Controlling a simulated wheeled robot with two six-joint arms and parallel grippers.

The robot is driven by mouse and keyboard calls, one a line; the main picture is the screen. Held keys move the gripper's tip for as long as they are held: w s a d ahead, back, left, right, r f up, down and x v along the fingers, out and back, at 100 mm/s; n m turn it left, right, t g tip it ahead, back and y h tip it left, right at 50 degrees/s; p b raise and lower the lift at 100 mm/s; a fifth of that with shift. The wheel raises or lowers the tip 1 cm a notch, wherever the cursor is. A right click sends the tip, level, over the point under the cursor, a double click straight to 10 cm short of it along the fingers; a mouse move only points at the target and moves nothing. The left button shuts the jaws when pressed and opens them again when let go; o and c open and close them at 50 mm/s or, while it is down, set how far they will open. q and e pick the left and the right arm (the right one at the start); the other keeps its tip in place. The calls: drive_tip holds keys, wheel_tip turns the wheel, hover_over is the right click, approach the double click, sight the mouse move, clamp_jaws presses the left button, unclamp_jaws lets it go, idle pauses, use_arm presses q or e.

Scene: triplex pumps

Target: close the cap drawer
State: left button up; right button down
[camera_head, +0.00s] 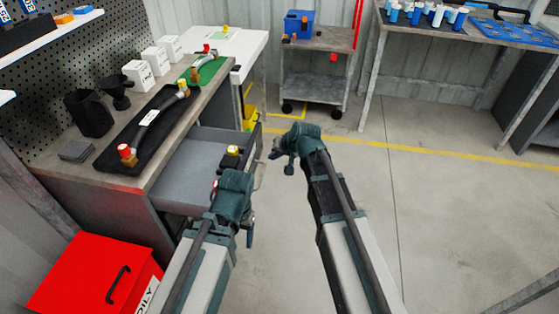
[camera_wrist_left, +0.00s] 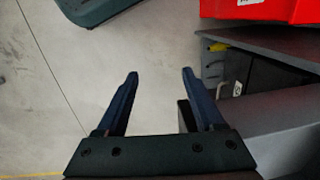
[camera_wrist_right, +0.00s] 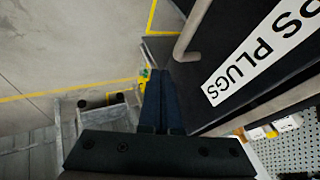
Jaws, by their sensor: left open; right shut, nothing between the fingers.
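The cap drawer (camera_head: 190,158) sticks out of the grey workbench, open, with a yellow-topped cap (camera_head: 233,150) inside near its front. In the right wrist view its dark front (camera_wrist_right: 285,75) bears a white label (camera_wrist_right: 262,50) ending in "PS PLUGS" and a bar handle (camera_wrist_right: 190,28). My right gripper (camera_head: 282,160) is shut and empty, just outside the drawer front; its fingertips also show near the handle in the right wrist view (camera_wrist_right: 160,73). My left gripper (camera_head: 249,236) is open and empty near the drawer's near front corner, with floor between its fingers in the left wrist view (camera_wrist_left: 159,75).
A black tray (camera_head: 120,160) with a hose lies on the bench top (camera_head: 150,175). A red bin (camera_head: 95,275) stands at the lower left. A grey cart (camera_head: 315,70) stands behind. The floor to the right (camera_head: 450,220) is clear.

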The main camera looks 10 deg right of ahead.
sight(257, 157)
use_arm(q)
drive_tip(key=shift+r+p, duration=0.1)
drive_tip(key=shift+p, duration=0.2)
use_arm(e)
drive_tip(key=shift+w+a+r, duration=0.1)
drive_tip(key=shift+w+a, duration=0.2)
drive_tip(key=shift+a, duration=0.65)
drive_tip(key=shift+w+a, duration=0.3)
drive_tip(key=shift+a, duration=0.65)
drive_tip(key=shift+a, duration=0.1)
